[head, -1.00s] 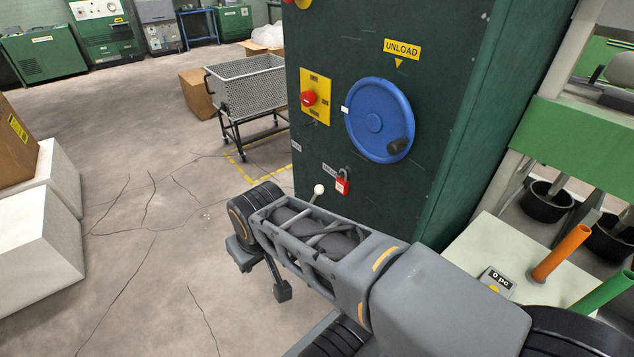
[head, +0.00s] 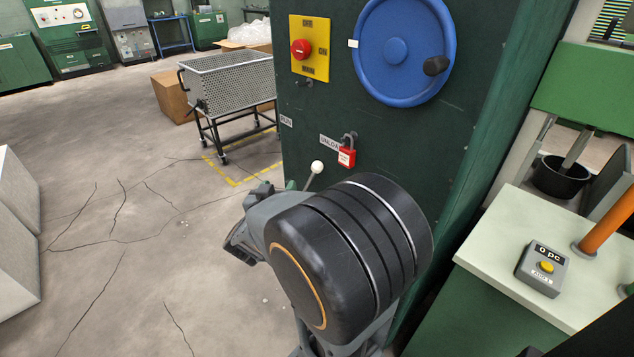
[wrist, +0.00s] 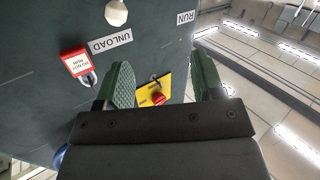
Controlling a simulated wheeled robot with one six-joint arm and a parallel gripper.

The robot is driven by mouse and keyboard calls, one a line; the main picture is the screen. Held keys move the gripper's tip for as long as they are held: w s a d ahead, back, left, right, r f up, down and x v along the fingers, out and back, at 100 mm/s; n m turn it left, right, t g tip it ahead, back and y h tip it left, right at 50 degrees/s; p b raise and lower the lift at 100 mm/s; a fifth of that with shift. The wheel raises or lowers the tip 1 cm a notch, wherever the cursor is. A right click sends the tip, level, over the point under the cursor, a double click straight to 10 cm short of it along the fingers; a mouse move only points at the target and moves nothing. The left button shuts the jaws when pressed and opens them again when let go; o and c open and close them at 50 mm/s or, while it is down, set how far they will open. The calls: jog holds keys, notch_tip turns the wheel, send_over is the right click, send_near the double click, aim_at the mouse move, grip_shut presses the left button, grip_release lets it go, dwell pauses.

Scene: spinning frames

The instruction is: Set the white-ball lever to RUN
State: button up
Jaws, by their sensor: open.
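The white-ball lever (head: 317,167) stands out from the dark green cabinet; its ball also shows at the top edge of the wrist view (wrist: 116,12). The ball lines up with the UNLOAD label (wrist: 110,40), away from the RUN label (wrist: 186,17). The RUN label (head: 286,122) is left of UNLOAD in the head view. A red padlock (head: 347,155) hangs beside the UNLOAD label. My gripper (wrist: 163,80) is open and empty, its two green fingers apart from the ball. In the head view my wrist hides much of it and the lever's lower part.
The cabinet face carries a blue handwheel (head: 396,50) and a red button on a yellow plate (head: 318,62). A wheeled mesh cart (head: 222,90) stands behind to the left. A pale-topped bench (head: 490,235) is at right.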

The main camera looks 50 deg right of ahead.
aim_at(315, 169)
jog(key=d+g+b, duration=0.1)
jog(key=d, duration=0.4)
jog(key=d+f+m+g+h+b, duration=0.1)
jog(key=d, duration=0.4)
jog(key=w+d+g+h+b, duration=0.1)
jog(key=d, duration=0.4)
jog(key=shift+d+f+m, duration=0.1)
jog(key=shift+f+m, duration=0.15)
jog(key=shift+m, duration=0.05)
jog(key=shift+c, duration=0.3)
jog(key=c, duration=1)
grip_shut()
